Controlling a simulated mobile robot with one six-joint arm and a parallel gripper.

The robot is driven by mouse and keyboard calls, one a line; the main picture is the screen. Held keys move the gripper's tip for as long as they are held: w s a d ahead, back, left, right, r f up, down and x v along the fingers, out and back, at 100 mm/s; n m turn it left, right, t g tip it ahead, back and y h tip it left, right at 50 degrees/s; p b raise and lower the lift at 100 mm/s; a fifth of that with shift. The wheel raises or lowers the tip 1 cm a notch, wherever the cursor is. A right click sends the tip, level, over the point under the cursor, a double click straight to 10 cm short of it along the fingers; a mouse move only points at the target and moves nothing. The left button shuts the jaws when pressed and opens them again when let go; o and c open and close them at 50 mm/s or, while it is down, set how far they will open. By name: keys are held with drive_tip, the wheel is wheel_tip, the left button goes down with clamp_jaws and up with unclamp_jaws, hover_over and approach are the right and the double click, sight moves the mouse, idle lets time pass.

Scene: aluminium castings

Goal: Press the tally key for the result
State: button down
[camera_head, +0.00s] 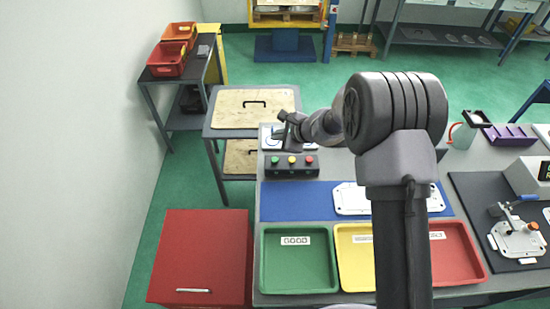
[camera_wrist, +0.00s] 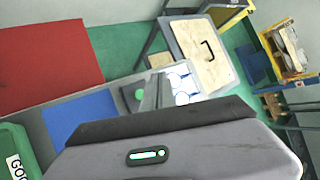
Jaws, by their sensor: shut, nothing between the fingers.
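A dark key box (camera_head: 292,171) with a green key (camera_head: 275,160), a yellow key (camera_head: 292,160) and a red key (camera_head: 309,160) in a row sits on the grey bench. My gripper (camera_head: 293,147) is shut and empty, just behind the row of keys in the head view. Whether it touches a key cannot be told. In the wrist view my closed fingers (camera_wrist: 153,92) stand beside the green key (camera_wrist: 140,94) and hide the other keys. A white casting (camera_head: 352,199) lies on the blue mat (camera_head: 295,201), partly behind my arm.
Green (camera_head: 297,266), yellow (camera_head: 352,254) and red (camera_head: 455,256) trays line the front edge. A white sheet with blue circles (camera_wrist: 183,78) lies beyond the keys. A clamp fixture (camera_head: 516,240) is at the right, a red cabinet (camera_head: 203,255) at the left.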

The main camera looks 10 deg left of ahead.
sight(277, 161)
wheel_tip(277, 161, down, 8)
drive_tip(key=b, duration=0.5)
drive_tip(key=shift+f+b, duration=0.15)
drive_tip(key=shift+b, duration=0.2)
drive_tip(key=shift+f+b, duration=0.3)
drive_tip(key=shift+b, duration=0.05)
idle(1.3)
drive_tip(key=shift+f+b, duration=0.4)
drive_tip(key=shift+b, duration=0.3)
drive_tip(key=shift+f+b, duration=0.5)
drive_tip(key=shift+b, duration=0.15)
idle(0.4)
drive_tip(key=shift+r, duration=0.1)
drive_tip(key=shift+r+p, duration=0.55)
drive_tip(key=shift+r, duration=0.3)
